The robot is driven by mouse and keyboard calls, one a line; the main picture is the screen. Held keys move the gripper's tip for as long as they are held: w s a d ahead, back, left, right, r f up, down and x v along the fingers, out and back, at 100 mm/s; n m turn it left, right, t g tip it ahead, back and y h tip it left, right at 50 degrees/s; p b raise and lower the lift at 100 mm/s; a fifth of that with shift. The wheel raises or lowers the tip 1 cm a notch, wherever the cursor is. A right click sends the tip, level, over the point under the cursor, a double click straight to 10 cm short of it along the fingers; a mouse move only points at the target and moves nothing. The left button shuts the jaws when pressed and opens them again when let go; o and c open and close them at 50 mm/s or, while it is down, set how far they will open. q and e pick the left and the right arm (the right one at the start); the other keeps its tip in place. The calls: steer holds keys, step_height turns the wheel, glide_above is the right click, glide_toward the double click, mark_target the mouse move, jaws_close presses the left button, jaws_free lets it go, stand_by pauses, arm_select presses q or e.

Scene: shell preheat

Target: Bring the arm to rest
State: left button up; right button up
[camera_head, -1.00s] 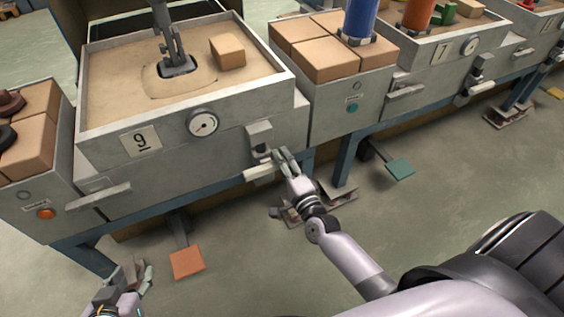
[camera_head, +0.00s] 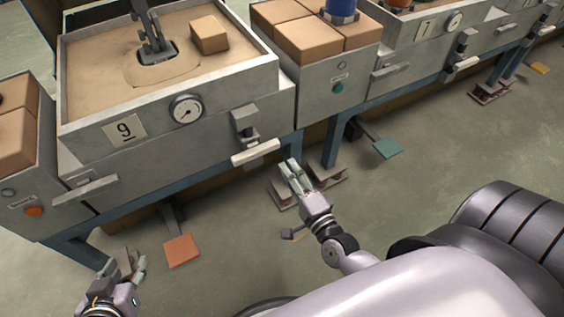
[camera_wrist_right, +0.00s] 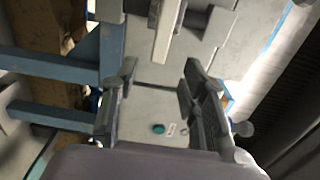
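My right gripper (camera_head: 290,169) is open and empty, in front of the station marked 9 (camera_head: 167,148). It is apart from the pale handle bar (camera_head: 255,152) on that station's front, to the right of and slightly below the bar in the head view. In the right wrist view its two fingers (camera_wrist_right: 160,105) stand apart with nothing between them, and the pale bar (camera_wrist_right: 168,30) shows beyond the tips. My left gripper (camera_head: 125,266) is open and empty at the lower left, near the orange pedal (camera_head: 181,250).
A sand-filled box with a dial (camera_head: 186,110) tops station 9. A cabinet with cardboard-coloured blocks (camera_head: 308,38) and a green button (camera_head: 338,87) stands beside it. A teal pedal (camera_head: 387,148) and blue legs (camera_head: 331,140) are below. The floor (camera_head: 420,165) at right is open.

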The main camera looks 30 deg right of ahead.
steer(key=shift+s, duration=0.35)
stand_by(0.3)
